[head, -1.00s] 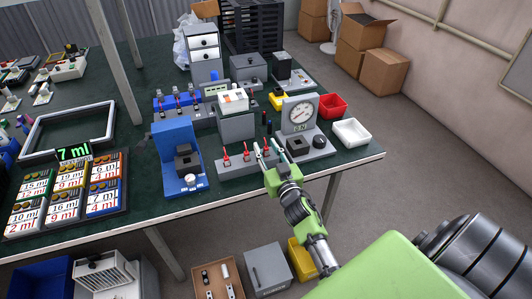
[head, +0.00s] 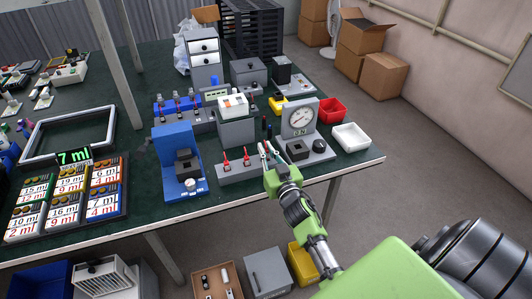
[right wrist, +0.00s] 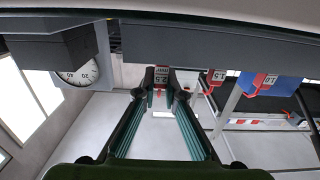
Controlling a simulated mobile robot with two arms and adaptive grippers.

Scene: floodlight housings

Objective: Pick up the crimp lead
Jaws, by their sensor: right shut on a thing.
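The crimp lead is the red one with a white tag reading 2.5 (right wrist: 161,75), between my fingertips in the right wrist view. My right gripper (head: 268,147) is shut on it at the right end of the grey lead holder (head: 232,176). The gripper also shows in the right wrist view (right wrist: 162,84). Two other red leads (head: 246,159) stand to the left in the same holder. In the right wrist view, tags 1.5 (right wrist: 216,76) and 1.0 (right wrist: 264,81) show on them. In the head view my fingers mostly hide the held lead. My left gripper is out of view.
A grey block (head: 237,133) stands behind the holder, and a blue press (head: 178,155) is on the left. Red (head: 330,110) and white (head: 351,136) bins sit near the table's right edge.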

